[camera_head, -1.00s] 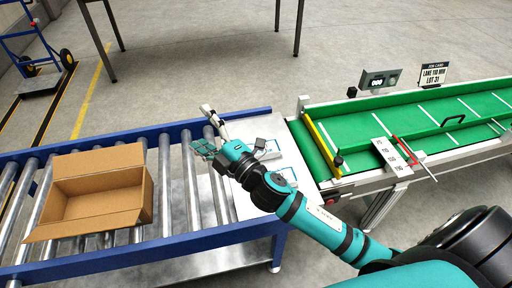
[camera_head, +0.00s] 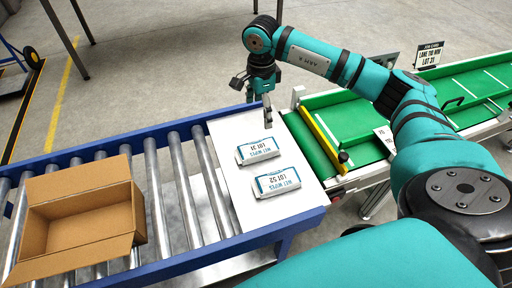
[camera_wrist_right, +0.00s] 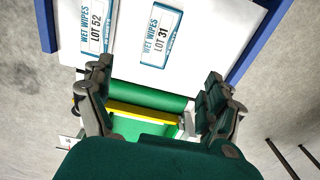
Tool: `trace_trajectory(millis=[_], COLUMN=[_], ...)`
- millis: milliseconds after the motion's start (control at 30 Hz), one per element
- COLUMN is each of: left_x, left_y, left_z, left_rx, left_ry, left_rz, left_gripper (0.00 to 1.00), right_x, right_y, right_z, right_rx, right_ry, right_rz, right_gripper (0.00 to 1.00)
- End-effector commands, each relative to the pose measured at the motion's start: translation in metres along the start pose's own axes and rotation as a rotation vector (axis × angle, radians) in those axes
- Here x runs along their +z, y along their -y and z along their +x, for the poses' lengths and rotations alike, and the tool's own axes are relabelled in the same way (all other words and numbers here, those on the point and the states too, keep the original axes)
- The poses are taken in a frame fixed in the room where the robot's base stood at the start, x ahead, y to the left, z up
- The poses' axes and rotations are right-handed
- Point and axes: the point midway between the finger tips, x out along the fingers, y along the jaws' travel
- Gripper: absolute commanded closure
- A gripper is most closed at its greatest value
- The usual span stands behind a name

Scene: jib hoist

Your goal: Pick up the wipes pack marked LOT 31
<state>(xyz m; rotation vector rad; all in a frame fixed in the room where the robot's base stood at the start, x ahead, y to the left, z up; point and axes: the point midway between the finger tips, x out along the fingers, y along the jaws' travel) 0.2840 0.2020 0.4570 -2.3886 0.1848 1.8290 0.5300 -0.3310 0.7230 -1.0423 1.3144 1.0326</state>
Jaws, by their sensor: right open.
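The wipes pack marked LOT 31 (camera_head: 258,151) lies flat on a white plate at the roller conveyor's right end, its print upside down in the head view. It also shows at the top of the right wrist view (camera_wrist_right: 160,36). A similar pack marked LOT 52 (camera_head: 277,182) lies just in front of it, apart from it; it is at the upper left of the wrist view (camera_wrist_right: 97,26). My right gripper (camera_head: 254,97) is open and empty, pointing down beyond the LOT 31 pack. Its two fingers (camera_wrist_right: 158,78) are spread in the wrist view. My left gripper is not in view.
An open cardboard box (camera_head: 80,218) stands on the rollers at left. The blue conveyor rail (camera_head: 110,142) runs behind. A green belt (camera_head: 365,128) with a yellow bar (camera_head: 322,138) lies right of the plate. A job card (camera_head: 430,54) reads LOT 31.

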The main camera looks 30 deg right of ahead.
Motion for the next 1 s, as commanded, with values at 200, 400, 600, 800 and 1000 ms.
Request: trace_trajectory(millis=[200,400,600,800,1000], left_x=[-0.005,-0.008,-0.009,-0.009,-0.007], left_y=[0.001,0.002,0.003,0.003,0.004], left_z=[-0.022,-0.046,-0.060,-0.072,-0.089], left_rx=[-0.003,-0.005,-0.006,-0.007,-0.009], left_ry=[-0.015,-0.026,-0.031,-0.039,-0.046], left_rz=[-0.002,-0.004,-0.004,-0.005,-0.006], left_gripper=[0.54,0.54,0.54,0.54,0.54], right_x=[0.001,0.003,0.003,0.004,0.004], right_y=[-0.002,-0.002,-0.001,-0.003,-0.004], right_z=[0.050,0.091,0.112,0.130,0.159], right_rx=[0.006,0.006,0.002,0.005,0.004], right_ry=[0.002,0.005,0.006,0.007,0.007], right_rz=[-0.001,-0.001,-0.001,-0.003,-0.001], right_gripper=[0.12,0.12,0.12,0.12,0.12])
